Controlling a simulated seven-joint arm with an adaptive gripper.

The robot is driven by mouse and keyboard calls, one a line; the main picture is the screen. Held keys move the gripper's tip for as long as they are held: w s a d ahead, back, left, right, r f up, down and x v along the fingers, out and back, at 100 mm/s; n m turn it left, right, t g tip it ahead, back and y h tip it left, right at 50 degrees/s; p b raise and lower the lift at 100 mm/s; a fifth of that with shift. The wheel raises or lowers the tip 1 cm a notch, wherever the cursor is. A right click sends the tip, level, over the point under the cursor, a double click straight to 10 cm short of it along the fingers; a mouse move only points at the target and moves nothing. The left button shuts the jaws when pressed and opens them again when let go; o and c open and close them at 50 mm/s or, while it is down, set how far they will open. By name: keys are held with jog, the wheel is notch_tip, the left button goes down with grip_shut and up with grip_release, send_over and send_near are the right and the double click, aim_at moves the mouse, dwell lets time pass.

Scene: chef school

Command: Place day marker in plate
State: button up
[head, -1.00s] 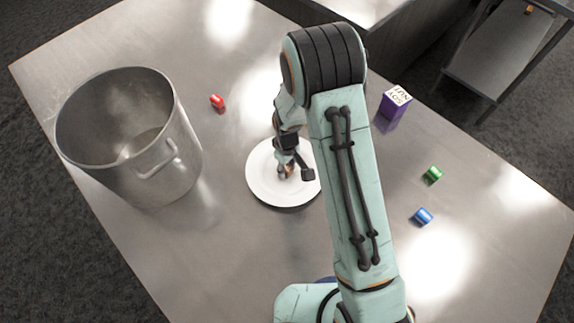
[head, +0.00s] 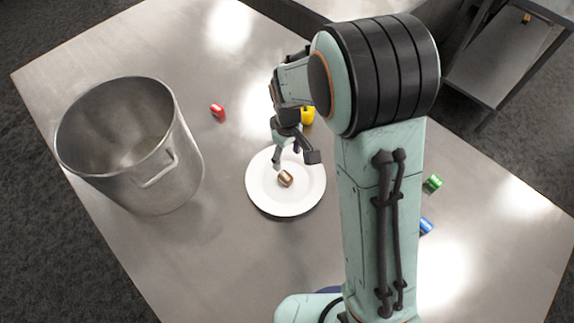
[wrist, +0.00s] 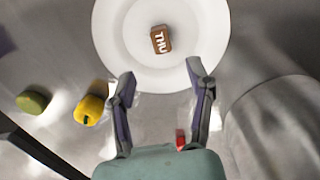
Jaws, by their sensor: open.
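A brown day marker (head: 285,179) lies on the white plate (head: 262,203) near its middle. My gripper (head: 288,160) is above the plate, apart from the marker. In the wrist view its two fingers (wrist: 161,78) are spread wide with nothing between them.
A large metal pot (head: 185,165) stands at the left. A yellow piece (head: 307,115) is behind the plate; green (head: 433,182) and blue (head: 426,225) pieces lie at the right. A green object (wrist: 33,102) shows in the wrist view.

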jog(key=s+d+r+m, duration=0.4)
jog(key=s+d+r, duration=0.2)
jog(key=s+r, duration=0.5)
jog(key=s+d+r+m, duration=0.2)
jog(key=s+m, duration=0.1)
jog(key=s, duration=0.7)
jog(key=shift+r+m+y, duration=0.25)
jog(key=shift+m+y, duration=0.15)
